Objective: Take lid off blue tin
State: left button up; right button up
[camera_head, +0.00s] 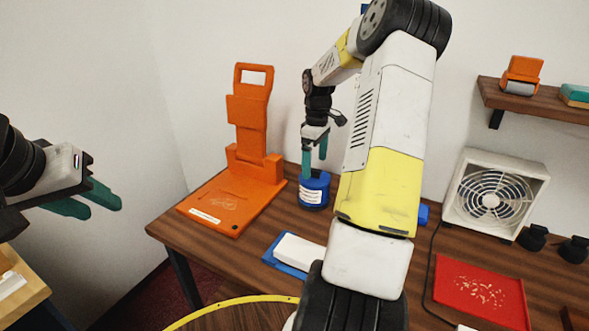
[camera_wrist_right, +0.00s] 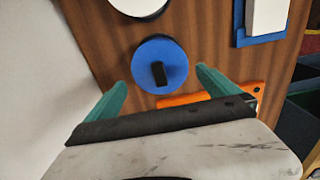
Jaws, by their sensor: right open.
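The blue tin (camera_head: 313,197) stands on the brown table beside the orange stand and has a white label on its side. Its round blue lid (camera_wrist_right: 172,82) is seen from above in the right wrist view, with a dark bar-shaped knob (camera_wrist_right: 159,73) in the middle. The lid sits on the tin. My right gripper (camera_head: 314,164) points down just above the tin, open and empty. In its wrist view the green fingers lie either side of the lid's near part, apart from the knob. My left gripper (camera_head: 104,208) is open and empty at the far left, away from the table.
An orange stand (camera_head: 250,120) rises left of the tin. A blue tray with a white block (camera_head: 300,251) lies in front. A red mat (camera_head: 480,290) and a white fan (camera_head: 496,195) are to the right. My right arm hides the table's middle.

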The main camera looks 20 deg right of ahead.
aim_at(315, 170)
notch_tip(315, 170, down, 4)
jog(key=shift+d+r, duration=0.1)
jog(key=shift+r, duration=0.15)
jog(key=shift+c, duration=0.2)
jog(key=c, duration=1)
jog(key=shift+r, duration=0.1)
